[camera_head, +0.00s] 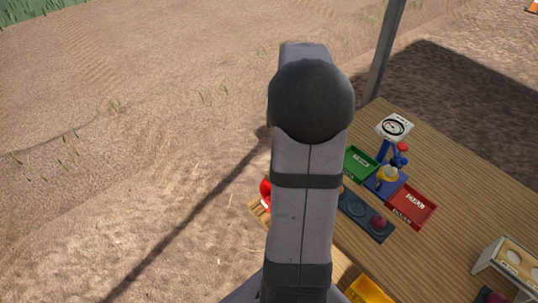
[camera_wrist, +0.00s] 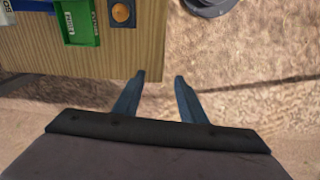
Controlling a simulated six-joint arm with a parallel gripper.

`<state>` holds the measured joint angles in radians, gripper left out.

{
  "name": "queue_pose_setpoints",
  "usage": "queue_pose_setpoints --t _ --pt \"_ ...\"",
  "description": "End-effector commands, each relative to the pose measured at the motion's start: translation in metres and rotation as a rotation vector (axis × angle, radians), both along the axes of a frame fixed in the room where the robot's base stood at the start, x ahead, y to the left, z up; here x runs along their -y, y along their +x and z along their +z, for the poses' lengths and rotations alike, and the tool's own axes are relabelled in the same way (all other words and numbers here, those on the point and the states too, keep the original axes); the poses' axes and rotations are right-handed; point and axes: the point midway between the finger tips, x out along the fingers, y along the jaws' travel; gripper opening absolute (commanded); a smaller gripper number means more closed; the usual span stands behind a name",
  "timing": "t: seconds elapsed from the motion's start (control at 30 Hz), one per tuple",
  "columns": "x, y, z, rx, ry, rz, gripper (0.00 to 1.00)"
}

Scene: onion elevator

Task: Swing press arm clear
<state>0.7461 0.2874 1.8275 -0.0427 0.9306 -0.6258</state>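A blue stand (camera_head: 384,151) with a red knob (camera_head: 401,148) and a round dial (camera_head: 394,127) stands on the wooden table in the head view; I take it for the press. A pale yellow onion (camera_head: 387,173) is at its blue base (camera_head: 376,185). I cannot tell how the press arm lies. My gripper (camera_wrist: 160,77) is open and empty in the wrist view, its blue fingers apart near the table's edge, over or beside the ground. In the head view my arm hides the gripper.
A green tray (camera_head: 360,162) and a red tray (camera_head: 410,206) flank the blue base. A dark holder (camera_head: 354,208) carries a reddish onion (camera_head: 378,223). A yellow bin (camera_head: 368,291) and a white-sided box (camera_head: 508,266) stand nearer. A post (camera_head: 384,55) rises behind.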

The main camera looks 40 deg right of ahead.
Motion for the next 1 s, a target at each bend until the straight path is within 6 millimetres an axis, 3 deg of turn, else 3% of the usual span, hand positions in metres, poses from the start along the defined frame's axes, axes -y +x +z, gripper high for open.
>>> queue_pose_setpoints --t 0.2,0.4,0.63,1.0 --pt "-0.038 0.008 -0.003 0.000 0.012 0.016 0.38" --pt "-0.061 0.010 -0.005 -0.001 0.021 0.021 0.38" --pt "-0.074 0.011 -0.006 -0.001 0.025 0.023 0.38" --pt "-0.075 0.011 -0.007 0.000 0.026 0.023 0.38"
